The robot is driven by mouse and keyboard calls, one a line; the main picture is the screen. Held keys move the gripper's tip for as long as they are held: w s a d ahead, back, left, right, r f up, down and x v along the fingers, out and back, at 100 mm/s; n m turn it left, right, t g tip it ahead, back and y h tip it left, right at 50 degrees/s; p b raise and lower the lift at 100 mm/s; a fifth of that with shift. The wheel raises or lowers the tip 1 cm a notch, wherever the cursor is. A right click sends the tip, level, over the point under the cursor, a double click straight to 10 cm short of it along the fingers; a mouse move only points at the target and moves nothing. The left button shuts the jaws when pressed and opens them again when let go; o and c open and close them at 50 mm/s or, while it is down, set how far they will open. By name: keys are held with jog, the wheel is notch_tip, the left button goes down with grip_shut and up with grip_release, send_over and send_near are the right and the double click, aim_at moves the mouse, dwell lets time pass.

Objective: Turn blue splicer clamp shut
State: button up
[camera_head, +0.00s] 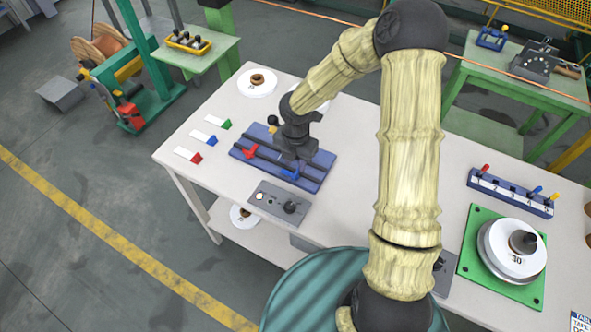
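The splicer is a blue plate (240,152) with dark rails, lying on the white table. A blue clamp lever (289,174) shows at its front right edge, just below my gripper. A red clamp lever (250,151) sits on its left part. My gripper (294,158) is dark and points down over the right half of the splicer, close above or at the blue clamp. Its fingers are too dark and small to tell whether they are open or touch the clamp. My gripper and arm hide the splicer's back right part.
White tags with green, blue and red ends (197,136) lie left of the splicer. A grey plate with a black knob (280,203) lies in front. A numbered blue rack (510,192) and a green plate with white reels (467,262) stand at the right. My arm crosses the table's middle.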

aim_at(296, 172)
notch_tip(296, 172, down, 5)
jog(key=shift+r, duration=0.2)
grip_shut()
